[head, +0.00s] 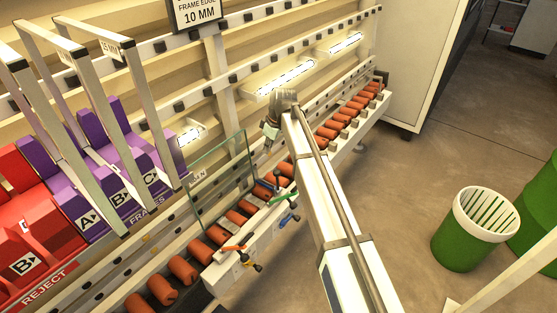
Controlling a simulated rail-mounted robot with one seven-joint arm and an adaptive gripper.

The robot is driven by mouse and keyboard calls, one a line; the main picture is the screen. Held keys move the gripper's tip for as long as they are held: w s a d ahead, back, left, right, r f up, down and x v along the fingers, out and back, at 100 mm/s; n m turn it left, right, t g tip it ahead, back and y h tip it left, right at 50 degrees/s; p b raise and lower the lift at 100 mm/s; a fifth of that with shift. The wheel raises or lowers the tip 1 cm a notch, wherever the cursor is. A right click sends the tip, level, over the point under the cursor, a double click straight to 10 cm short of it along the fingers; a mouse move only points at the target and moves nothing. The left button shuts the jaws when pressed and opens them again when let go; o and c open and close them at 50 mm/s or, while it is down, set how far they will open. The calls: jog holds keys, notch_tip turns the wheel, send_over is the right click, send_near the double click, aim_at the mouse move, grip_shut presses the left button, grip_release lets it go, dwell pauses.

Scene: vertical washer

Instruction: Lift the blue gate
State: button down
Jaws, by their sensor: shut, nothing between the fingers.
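A small blue part (283,181), which I take to be the blue gate, shows on the front rail of the roller conveyor, just left of my arm. It is small and partly crowded by dark and green parts, so I cannot tell whether it is raised or lowered. My gripper (268,148) is above and slightly left of it in the picture, pointing down near the glass pane. It is shut and holds nothing. It looks apart from the blue part.
Green (287,197) and orange (233,248) levers sit on the same rail. A glass pane (222,172) stands left of my gripper. Orange rollers (331,133) line the conveyor. Purple frame slots (94,200) and red reject slots (40,235) are left. Green bins (468,245) stand right on open floor.

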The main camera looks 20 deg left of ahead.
jog(key=shift+a+r, duration=0.1)
jog(key=shift+r, duration=0.1)
jog(key=p+x, duration=0.2)
jog(key=x, duration=0.7)
jog(key=shift+a+f, duration=0.1)
jog(key=shift+f, duration=0.1)
jog(key=shift+s+d+f+p, duration=0.15)
jog(key=shift+d+p, duration=0.45)
jog(key=shift+d, duration=1.35)
jog(key=shift+s, duration=0.15)
